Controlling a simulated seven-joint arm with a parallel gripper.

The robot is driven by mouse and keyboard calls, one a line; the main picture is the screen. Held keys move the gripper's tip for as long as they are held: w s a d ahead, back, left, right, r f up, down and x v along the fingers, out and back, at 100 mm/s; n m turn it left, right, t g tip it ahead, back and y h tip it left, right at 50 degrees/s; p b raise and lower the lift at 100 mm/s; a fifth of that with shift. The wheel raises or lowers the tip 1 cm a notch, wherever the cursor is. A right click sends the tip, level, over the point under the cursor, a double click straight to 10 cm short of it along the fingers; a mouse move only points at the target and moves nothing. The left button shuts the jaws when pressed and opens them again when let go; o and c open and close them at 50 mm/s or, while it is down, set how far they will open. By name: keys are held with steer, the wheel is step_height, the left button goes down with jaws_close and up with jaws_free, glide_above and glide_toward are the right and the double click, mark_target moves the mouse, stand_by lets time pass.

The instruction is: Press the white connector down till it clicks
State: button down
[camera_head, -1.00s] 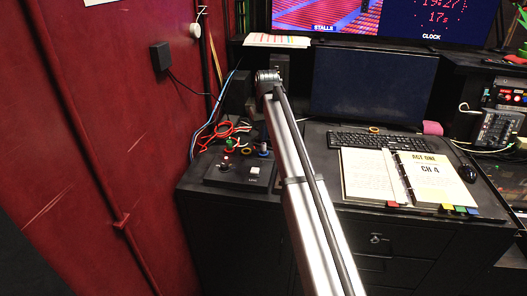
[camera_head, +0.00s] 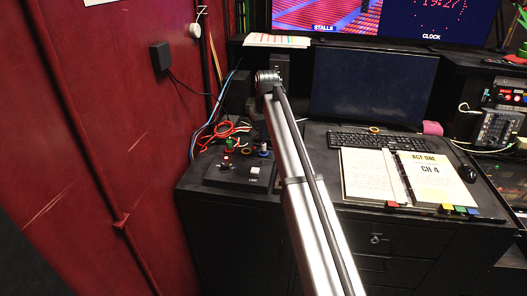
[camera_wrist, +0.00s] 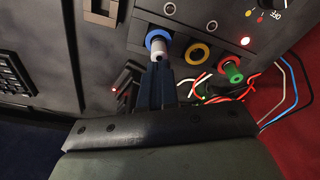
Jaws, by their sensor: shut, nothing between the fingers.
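The white connector (camera_wrist: 158,46) stands in a blue ring (camera_wrist: 153,34) on the black box's panel in the wrist view. Its white end faces my gripper. My gripper (camera_wrist: 160,67) is shut and empty, with its fingertips right at the white connector's end; I cannot tell whether they touch. In the head view the blue-ringed connector (camera_head: 264,151) shows small at the box's back right, just left of my arm. How deep the connector sits cannot be made out.
A green connector (camera_wrist: 232,72) and an empty yellow ring (camera_wrist: 198,53) are beside it. Red and blue cables (camera_head: 226,128) lie behind the box (camera_head: 240,172). The red wall (camera_head: 110,120) is close on the left. An open binder (camera_head: 405,177) lies to the right.

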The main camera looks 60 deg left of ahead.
mark_target(264, 144)
steer(key=shift+f, duration=1)
stand_by(0.4)
steer(key=shift+r, duration=0.1)
steer(key=shift+r, duration=3.45)
